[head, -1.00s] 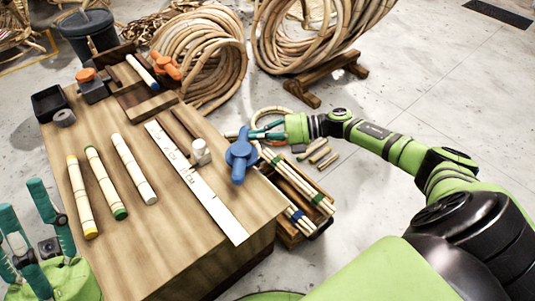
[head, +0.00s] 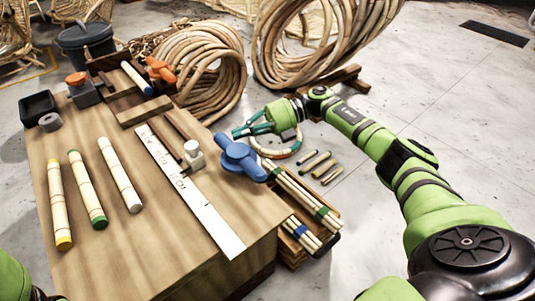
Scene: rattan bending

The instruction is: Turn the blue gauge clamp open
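The blue gauge clamp (head: 241,158) sits on the right edge of the wooden table, beside the white ruler strip. Its handle lies slantwise, from upper left to lower right. My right gripper (head: 236,132) comes in from the right, with its teal fingertips close to the handle's upper-left end. I cannot tell whether they touch it, or how far apart the fingers are. My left gripper's fingers are out of view; only green parts of my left arm show at the lower-left corner.
The table (head: 110,255) holds several pale rattan sticks, a ruler strip (head: 190,190), a white knob (head: 194,155) and an orange clamp (head: 160,70). A crate of sticks (head: 305,205) stands by its right side. Rattan coils (head: 205,65) stand behind. Floor at right is open.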

